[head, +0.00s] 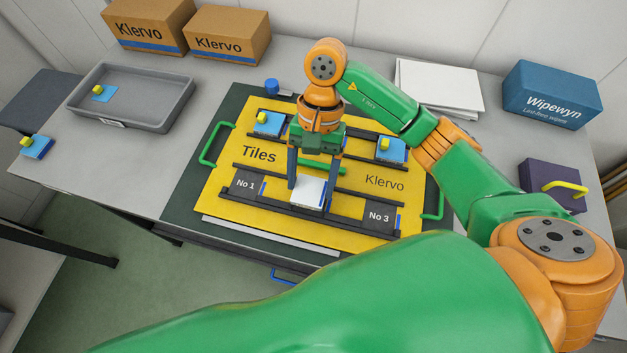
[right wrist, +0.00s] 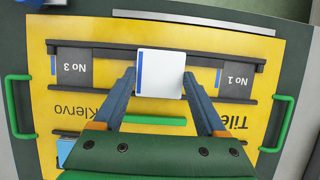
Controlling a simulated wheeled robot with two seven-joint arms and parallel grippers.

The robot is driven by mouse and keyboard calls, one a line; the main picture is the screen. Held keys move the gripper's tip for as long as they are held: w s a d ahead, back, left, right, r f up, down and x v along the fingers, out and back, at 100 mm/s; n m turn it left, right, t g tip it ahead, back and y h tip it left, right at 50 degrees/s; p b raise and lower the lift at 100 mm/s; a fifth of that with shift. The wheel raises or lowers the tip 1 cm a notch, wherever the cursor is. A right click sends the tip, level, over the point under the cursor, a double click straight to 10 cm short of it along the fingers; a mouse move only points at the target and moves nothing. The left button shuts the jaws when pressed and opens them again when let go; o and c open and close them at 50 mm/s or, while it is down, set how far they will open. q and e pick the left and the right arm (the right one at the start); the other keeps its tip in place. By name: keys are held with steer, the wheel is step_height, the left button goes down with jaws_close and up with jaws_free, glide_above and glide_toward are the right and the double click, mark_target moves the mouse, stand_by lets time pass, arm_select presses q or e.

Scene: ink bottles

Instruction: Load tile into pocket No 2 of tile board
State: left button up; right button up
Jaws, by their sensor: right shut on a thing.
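The yellow tile board (head: 225,187) lies on a dark green mat, with No 1 (head: 244,184) and No 3 (head: 379,215) plates along its near row. A white tile (head: 309,188) with a blue edge strip is between them, over the middle of that row. It also shows in the right wrist view (right wrist: 165,72). My right gripper (head: 309,184) is shut on the tile, one finger on each side. The middle plate's label is hidden beneath it. I cannot tell whether the tile rests in the pocket or hovers just above. My left gripper is not in view.
Light-blue blocks with yellow knobs (head: 268,124) (head: 391,152) stand on the board's far row. Another lies in the grey tray (head: 150,115); one is at the table's left edge. Green handles (head: 212,145) flank the board. Boxes (head: 229,35), papers and a wipes pack stand behind.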

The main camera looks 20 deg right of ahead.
mark_target(313, 181)
step_height(313, 181, down, 3)
steer(key=shift+r+p, duration=0.15)
steer(key=shift+p, duration=0.65)
steer(key=shift+f, duration=0.35)
steer(key=shift+d+f+b, duration=0.1)
steer(key=shift+f+b, duration=0.05)
steer(key=shift+b, duration=0.15)
steer(key=o, duration=1.4)
steer(key=b+v, duration=0.1)
steer(key=v, duration=1.1)
